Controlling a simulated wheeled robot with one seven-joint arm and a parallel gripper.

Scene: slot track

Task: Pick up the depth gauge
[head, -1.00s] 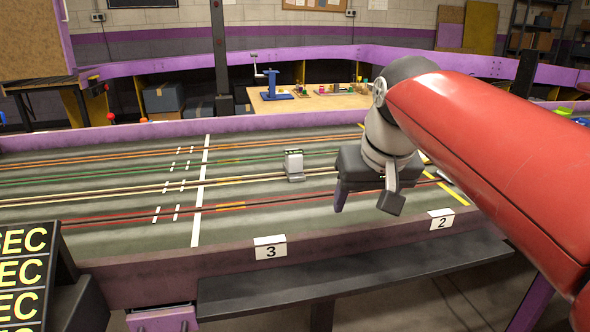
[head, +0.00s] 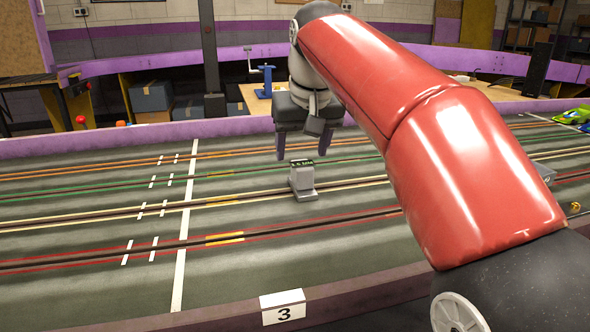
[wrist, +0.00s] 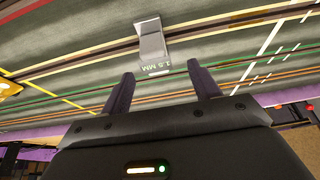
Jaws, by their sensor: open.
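The depth gauge (head: 303,180) is a small grey block with a dark top label. It stands upright on the slot track (head: 90,228), at the cream-lined lane. In the wrist view the gauge (wrist: 152,42) shows lettering reading "1.5 MM" and lies beyond the fingertips, roughly between their lines. My gripper (head: 304,152) is open and empty, with its purple fingers pointing down above and behind the gauge in the head view. In the wrist view my gripper (wrist: 162,80) has its two fingers well apart. It appears not to touch the gauge.
A white "3" marker (head: 284,306) sits on the track's near edge. Green and blue cars (head: 572,117) are at the far right. A small gold piece (head: 575,207) lies at the right. The track around the gauge is clear. A purple wall (head: 130,137) bounds the far side.

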